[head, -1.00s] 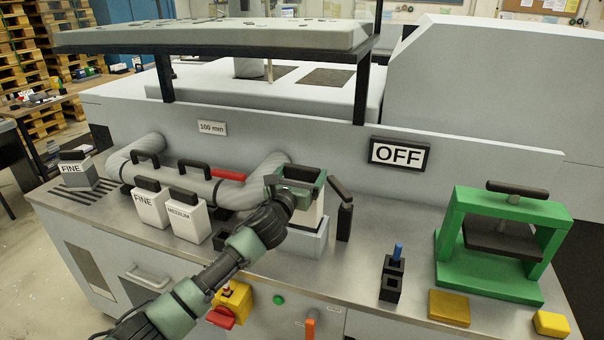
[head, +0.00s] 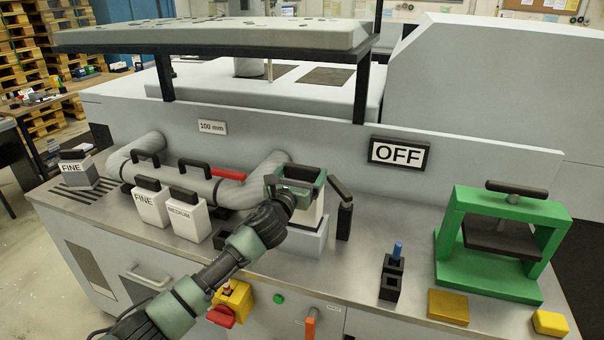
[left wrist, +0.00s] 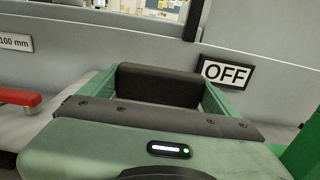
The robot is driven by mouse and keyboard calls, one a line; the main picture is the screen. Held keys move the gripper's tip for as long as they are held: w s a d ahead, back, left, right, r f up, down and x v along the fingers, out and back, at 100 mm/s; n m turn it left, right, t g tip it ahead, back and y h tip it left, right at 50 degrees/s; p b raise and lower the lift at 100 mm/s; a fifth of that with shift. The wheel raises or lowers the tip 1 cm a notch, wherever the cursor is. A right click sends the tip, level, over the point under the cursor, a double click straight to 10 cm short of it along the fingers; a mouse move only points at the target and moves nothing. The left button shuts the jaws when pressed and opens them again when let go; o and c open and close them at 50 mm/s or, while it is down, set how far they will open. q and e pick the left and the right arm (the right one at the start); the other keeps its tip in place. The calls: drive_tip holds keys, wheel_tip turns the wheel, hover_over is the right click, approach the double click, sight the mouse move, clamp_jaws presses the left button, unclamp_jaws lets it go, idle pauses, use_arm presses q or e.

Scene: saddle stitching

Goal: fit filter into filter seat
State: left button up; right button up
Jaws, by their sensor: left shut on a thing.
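My left gripper (head: 299,180) is shut on the dark handle of a filter, and the handle (left wrist: 158,85) shows between the green fingers in the left wrist view. The filter's pale body (head: 313,214) shows below the gripper, upright, over a light grey box-like block (head: 308,240) that looks like the filter seat. The arm and gripper hide much of both, so I cannot tell how deep the filter sits. My right gripper is not in view.
White filters marked FINE (head: 150,205) and MEDIUM (head: 188,217) stand to the left, with another FINE filter (head: 75,170) on a slatted rack. A black lever (head: 343,215) stands just right of the seat. A green press (head: 450,245) is further right.

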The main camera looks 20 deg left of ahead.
use_arm(q)
drive_tip(key=shift+r, duration=0.1)
drive_tip(key=shift+f+b, duration=0.7)
drive_tip(key=shift+f, duration=0.5)
drive_tip(key=shift+f+b, duration=2.8)
drive_tip(key=shift+f, duration=0.8)
drive_tip(key=o, duration=1.8)
drive_tip(key=shift+f, duration=0.1)
drive_tip(key=s, duration=0.8)
drive_tip(key=shift+a, duration=0.1)
